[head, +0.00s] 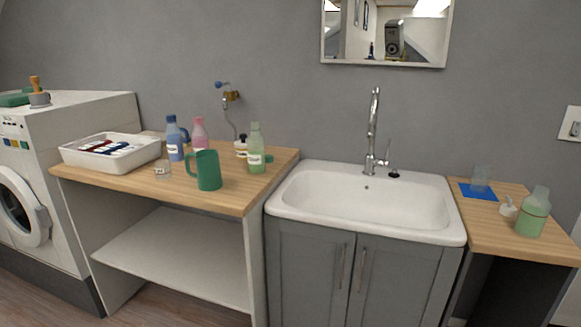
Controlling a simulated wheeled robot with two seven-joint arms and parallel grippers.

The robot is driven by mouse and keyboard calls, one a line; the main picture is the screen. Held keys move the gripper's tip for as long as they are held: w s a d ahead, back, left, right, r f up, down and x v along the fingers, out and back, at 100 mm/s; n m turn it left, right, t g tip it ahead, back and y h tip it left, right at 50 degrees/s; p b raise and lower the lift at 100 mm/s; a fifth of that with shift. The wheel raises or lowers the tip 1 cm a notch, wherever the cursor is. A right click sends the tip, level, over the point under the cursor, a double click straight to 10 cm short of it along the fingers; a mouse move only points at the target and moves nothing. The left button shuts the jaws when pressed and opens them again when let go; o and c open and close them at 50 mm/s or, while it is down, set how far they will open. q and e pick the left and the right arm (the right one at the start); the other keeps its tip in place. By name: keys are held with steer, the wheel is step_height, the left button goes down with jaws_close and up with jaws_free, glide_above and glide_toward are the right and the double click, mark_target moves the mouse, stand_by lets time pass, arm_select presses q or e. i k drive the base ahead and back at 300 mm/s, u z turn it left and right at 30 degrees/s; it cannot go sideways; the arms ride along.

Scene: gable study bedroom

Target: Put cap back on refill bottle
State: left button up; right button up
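A translucent bottle (533,213) with green liquid stands upright on the wooden counter right of the sink. It is probably the refill bottle, and I see no separate cap on its neck, though this is small to judge. A small white piece (508,208) lies just left of it, apart from it; it may be the cap or a pump top. Another green bottle (257,150) with a white label stands on the left counter. Neither of my grippers is in view.
A white sink (364,205) with a tall tap (372,135) separates the counters. A clear glass (480,178) stands on a blue mat (465,190). The left counter (230,199) holds a green mug (208,172), a blue bottle (174,140), a pink bottle (199,134) and a white tray (77,157).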

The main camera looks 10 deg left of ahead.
mark_target(255, 140)
steer(key=z, duration=0.05)
steer(key=k, duration=0.1)
steer(key=u, duration=1.55)
steer(key=i, duration=2.6)
steer(key=z, duration=0.7)
